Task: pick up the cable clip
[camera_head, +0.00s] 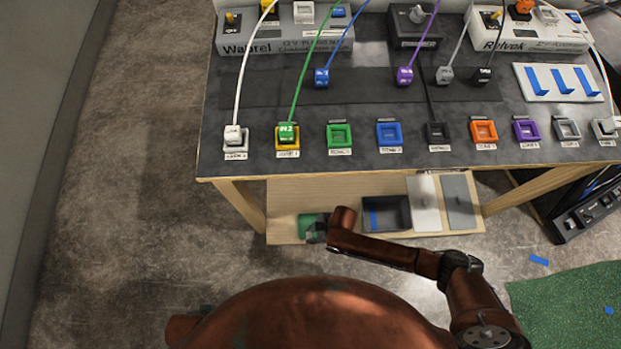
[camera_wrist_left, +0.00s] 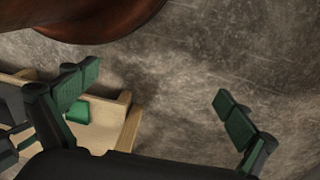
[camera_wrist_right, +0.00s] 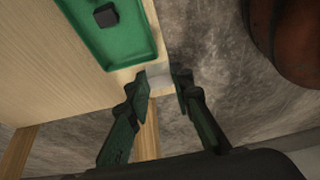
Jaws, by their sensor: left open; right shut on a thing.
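My right gripper (camera_head: 316,231) is at the left part of the low wooden shelf, beside the green tray (camera_head: 306,219). In the right wrist view its fingers (camera_wrist_right: 160,80) are shut on a small light grey piece, which looks like the cable clip (camera_wrist_right: 159,76). The clip is at the shelf edge, just past the corner of the green tray (camera_wrist_right: 115,45); I cannot tell whether it touches the shelf. A small black block (camera_wrist_right: 105,15) lies in that tray. My left gripper (camera_wrist_left: 155,100) is open and empty; it is hidden in the head view.
The low shelf (camera_head: 290,193) also holds a dark bin (camera_head: 398,213) and two flat panels (camera_head: 424,204). Above it is the dark tabletop (camera_head: 290,105) with coloured sockets, cables and charger boxes. The floor (camera_head: 130,200) at left is clear.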

